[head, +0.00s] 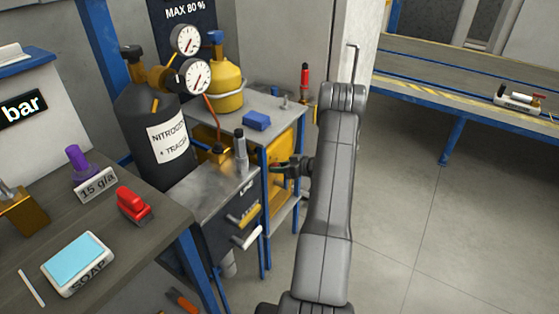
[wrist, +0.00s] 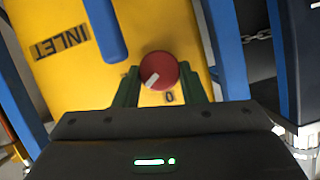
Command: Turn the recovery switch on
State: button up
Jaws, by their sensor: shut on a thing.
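The recovery switch is a red round knob (wrist: 158,70) with a white pointer mark, on a yellow panel (wrist: 60,75) in the wrist view. The white mark lies toward the knob's lower left in the picture. A "0" mark is printed on the panel just below the knob, slightly right. My gripper (wrist: 158,88) is shut on the knob, one green finger on each side. In the head view my gripper (head: 287,168) reaches left to the yellow machine (head: 283,160) under the grey shelf. The knob is hidden there.
A blue bar (wrist: 104,28) and an upside-down INLET label (wrist: 60,38) are on the left. A dark cylinder (head: 150,130) stands nearby. Floor (head: 410,220) on the right is clear.

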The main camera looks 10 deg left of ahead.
jog(key=shift+w+m+g+p, duration=0.1)
jog(key=shift+m+g+p, duration=0.4)
jog(key=shift+m+p, duration=0.2)
jog(key=shift+f, duration=0.1)
jog(key=o, duration=1)
jog(key=v, duration=1.4)
jog(key=shift+f, duration=0.2)
